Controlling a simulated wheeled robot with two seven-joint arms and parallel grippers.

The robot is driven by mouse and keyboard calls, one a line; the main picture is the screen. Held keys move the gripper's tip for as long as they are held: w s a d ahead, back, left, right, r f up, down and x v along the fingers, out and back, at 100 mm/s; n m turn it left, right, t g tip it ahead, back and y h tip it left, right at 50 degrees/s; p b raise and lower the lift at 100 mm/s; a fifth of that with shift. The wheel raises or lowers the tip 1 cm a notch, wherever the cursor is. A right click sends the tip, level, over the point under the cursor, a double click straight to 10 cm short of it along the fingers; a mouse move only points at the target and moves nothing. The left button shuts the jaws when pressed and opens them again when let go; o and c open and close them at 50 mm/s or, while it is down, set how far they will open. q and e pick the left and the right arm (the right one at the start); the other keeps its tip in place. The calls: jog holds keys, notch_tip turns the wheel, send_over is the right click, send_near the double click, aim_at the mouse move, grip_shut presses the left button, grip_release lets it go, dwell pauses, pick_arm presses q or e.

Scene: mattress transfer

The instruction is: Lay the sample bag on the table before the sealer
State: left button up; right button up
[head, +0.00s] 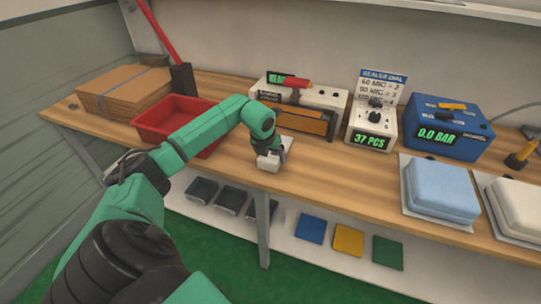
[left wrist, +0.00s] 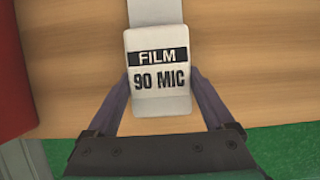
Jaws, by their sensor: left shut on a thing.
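The sample bag (left wrist: 160,108) is a pale, flat piece with a label reading "FILM 90 MIC". My left gripper (left wrist: 163,92) is shut on it, one dark finger on each side. In the head view the bag (head: 269,161) and my left gripper (head: 267,150) are over the front part of the wooden table (head: 335,175). The sealer (head: 322,97), a white box with a red handle and an orange-brown front bar, stands behind the bag. I cannot tell whether the bag touches the table. My right gripper is not in view.
A red tray (head: 155,128) and a cardboard stack (head: 122,91) are at left. A white counter reading "37 PCS" (head: 371,126) and a blue box reading "0.0 BAR" (head: 432,128) stand right of the sealer. A light-blue pad (head: 440,188) lies further right. Table in front of the counter is clear.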

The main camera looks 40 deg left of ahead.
pick_arm(q)
jog(key=shift+f, duration=0.25)
jog(key=o, duration=1.2)
jog(key=b+v, duration=0.2)
jog(key=v, duration=1.2)
jog(key=shift+s+r, duration=0.15)
jog(key=shift+r, duration=0.1)
